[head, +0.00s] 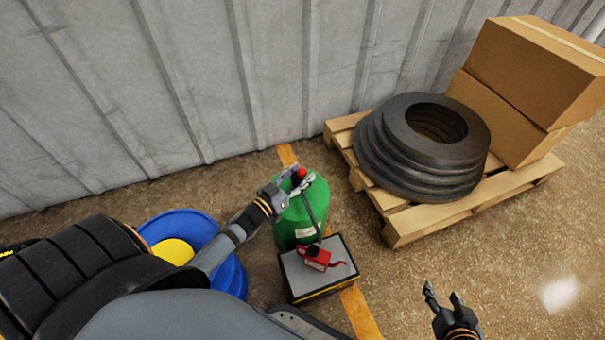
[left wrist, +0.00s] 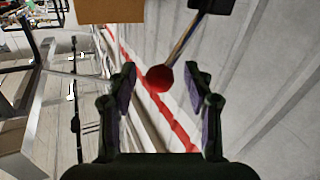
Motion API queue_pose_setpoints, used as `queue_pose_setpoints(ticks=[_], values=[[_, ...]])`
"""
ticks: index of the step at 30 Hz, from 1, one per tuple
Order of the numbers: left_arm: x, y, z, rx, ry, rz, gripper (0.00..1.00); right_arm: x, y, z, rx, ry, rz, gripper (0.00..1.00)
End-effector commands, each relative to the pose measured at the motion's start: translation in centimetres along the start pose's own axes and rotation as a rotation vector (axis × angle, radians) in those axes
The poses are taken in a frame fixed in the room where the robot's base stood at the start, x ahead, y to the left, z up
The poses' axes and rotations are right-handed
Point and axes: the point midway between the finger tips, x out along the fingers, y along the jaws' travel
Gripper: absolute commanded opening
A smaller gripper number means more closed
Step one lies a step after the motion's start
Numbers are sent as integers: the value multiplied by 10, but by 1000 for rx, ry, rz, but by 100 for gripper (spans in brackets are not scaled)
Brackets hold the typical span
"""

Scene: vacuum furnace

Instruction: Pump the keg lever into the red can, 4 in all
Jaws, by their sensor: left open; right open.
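The green keg (head: 290,232) stands by the wall, with a lever that ends in a red knob (head: 299,174). The small red can (head: 322,258) sits on a grey-topped box (head: 340,276) in front of the keg. My left gripper (head: 293,182) is open at the top of the keg, by the knob. In the left wrist view the red knob (left wrist: 159,78) shows between the spread fingers (left wrist: 163,88), with its rod (left wrist: 186,38) running up and right. I cannot tell whether they touch. My right gripper (head: 443,298) is open and empty at the lower right.
A blue drum (head: 232,272) stands left of the keg, partly behind my left arm. A wooden pallet (head: 410,232) at the right holds stacked black rings (head: 385,165) and cardboard boxes (head: 540,70). A corrugated wall (head: 200,80) is behind.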

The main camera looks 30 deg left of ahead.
Motion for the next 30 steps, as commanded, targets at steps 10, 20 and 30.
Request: queue_pose_setpoints(ticks=[10, 20, 30], values=[[14, 0, 0, -1, -2, -1, 52, 0, 1, -12, -4, 42, 3, 52], [13, 0, 0, 0, -2, -1, 20, 0, 1, -12, -4, 41, 2, 52], [13, 0, 0, 0, -1, -1, 0, 0, 1, -12, -5, 41, 2, 52]])
